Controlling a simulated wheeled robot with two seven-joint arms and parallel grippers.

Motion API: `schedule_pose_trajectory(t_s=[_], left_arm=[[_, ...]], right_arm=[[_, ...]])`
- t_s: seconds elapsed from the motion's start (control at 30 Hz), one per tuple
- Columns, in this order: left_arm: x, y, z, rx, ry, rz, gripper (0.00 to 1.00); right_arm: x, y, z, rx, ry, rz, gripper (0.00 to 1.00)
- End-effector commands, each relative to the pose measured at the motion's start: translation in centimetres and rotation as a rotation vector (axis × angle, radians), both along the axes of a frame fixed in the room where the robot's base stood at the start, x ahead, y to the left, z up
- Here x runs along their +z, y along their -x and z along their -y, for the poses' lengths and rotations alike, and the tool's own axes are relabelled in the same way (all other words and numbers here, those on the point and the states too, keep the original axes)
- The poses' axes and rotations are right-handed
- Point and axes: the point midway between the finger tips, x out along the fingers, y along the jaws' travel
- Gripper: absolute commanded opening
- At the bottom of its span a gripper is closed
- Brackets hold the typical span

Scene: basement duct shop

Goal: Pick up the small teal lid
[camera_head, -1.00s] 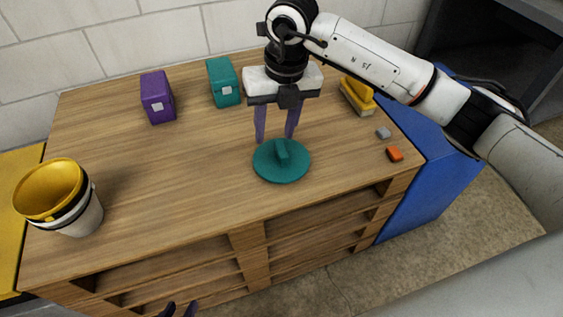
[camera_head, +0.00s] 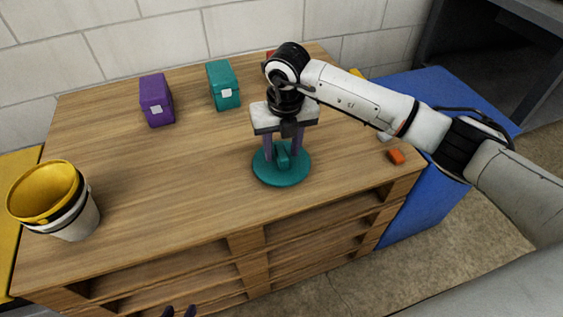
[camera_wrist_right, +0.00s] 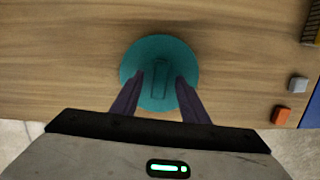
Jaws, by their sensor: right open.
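The small teal lid (camera_head: 283,175) is a round disc with a raised bar handle, lying flat on the wooden workbench. It also shows in the right wrist view (camera_wrist_right: 160,52), with its handle (camera_wrist_right: 160,76) between the fingers. My right gripper (camera_head: 283,158) is open, its two purple fingers reaching down on either side of the handle. A gap shows between each finger and the handle in the wrist view. Only the dark tips of my left gripper (camera_head: 180,312) show at the bottom edge of the head view; its opening is unclear.
A purple box (camera_head: 157,100) and a teal box (camera_head: 223,86) stand at the back of the bench (camera_head: 190,170). A white bucket with a yellow one in it (camera_head: 45,195) stands at the left. Orange (camera_head: 396,157) and grey (camera_wrist_right: 298,84) blocks lie to the right.

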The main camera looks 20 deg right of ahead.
Motion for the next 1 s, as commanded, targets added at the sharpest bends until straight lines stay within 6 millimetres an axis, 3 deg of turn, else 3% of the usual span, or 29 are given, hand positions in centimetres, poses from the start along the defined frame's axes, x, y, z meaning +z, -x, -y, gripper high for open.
schedule_pose_trajectory(t_s=[0.17,0.4,0.77,1.0], left_arm=[[0.0,0.1,0.0,0.0,0.001,-0.001,0.31],[0.0,0.2,0.0,0.0,0.001,-0.002,0.31],[0.1,0.2,0.0,0.0,0.001,-0.003,0.31],[0.5,0.3,0.0,-0.003,-0.003,-0.005,0.31]], right_arm=[[0.0,0.0,0.0,0.001,-0.001,0.001,0.41],[0.1,0.0,0.0,0.0,-0.001,0.001,0.0],[0.4,-0.1,0.0,0.0,-0.001,0.003,0.0],[4.5,-0.2,0.0,0.0,-0.002,0.007,0.0]])
